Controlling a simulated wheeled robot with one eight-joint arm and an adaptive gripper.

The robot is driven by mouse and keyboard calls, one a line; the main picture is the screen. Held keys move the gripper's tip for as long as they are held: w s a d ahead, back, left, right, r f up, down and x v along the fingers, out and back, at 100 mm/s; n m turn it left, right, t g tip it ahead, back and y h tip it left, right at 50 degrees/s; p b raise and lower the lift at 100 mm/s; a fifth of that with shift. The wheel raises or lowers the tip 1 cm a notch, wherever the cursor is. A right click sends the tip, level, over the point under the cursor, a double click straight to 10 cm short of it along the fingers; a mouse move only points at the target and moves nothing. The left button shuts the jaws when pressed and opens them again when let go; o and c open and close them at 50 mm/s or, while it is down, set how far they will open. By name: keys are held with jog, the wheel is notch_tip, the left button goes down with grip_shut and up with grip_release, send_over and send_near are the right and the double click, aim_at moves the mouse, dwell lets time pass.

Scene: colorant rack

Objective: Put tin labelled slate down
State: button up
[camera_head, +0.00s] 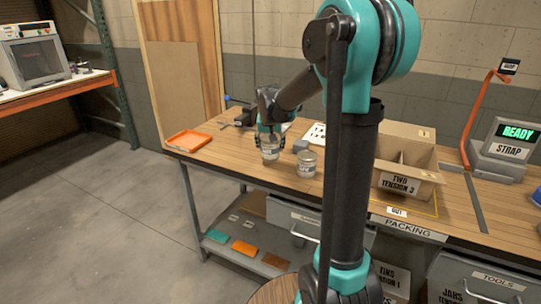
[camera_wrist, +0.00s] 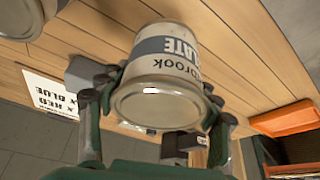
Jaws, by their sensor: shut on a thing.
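The tin labelled slate (camera_wrist: 165,50) is silver-white with a dark label band. In the wrist view it fills the middle, and the letters "ATE" read upside down. My gripper (camera_wrist: 155,108) has a finger on each side of it and is shut on it. In the head view my gripper (camera_head: 268,130) is over the left part of the wooden bench (camera_head: 235,165), with the tin (camera_head: 270,152) below the fingers, upright. Whether its base touches the bench I cannot tell.
A second tin (camera_head: 307,164) stands just right of the held tin, with a grey object (camera_head: 301,146) behind it. An orange tray (camera_head: 189,141) lies at the bench's left end. A divided cardboard box (camera_head: 408,180) stands to the right. A printed card (camera_head: 316,134) lies behind.

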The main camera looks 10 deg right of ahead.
aim_at(270, 155)
jog(key=shift+f, duration=2.05)
jog(key=shift+f, duration=0.15)
jog(key=o, duration=1.3)
jog(key=shift+c, duration=0.2)
jog(key=v, duration=1.2)
jog(key=shift+f, duration=0.1)
jog(key=shift+s+d, duration=0.1)
jog(key=shift+s, duration=0.2)
jog(key=s+d+f+n, duration=0.1)
jog(key=s+d+f, duration=0.1)
jog(key=s+f, duration=0.7)
jog(key=s+d+f+n+y, duration=0.1)
jog(key=s+d+f, duration=0.1)
jog(key=s+f, duration=0.7)
jog(key=s, duration=0.8)
jog(key=shift+s+d+n, duration=0.2)
jog(key=shift+d+n, duration=0.1)
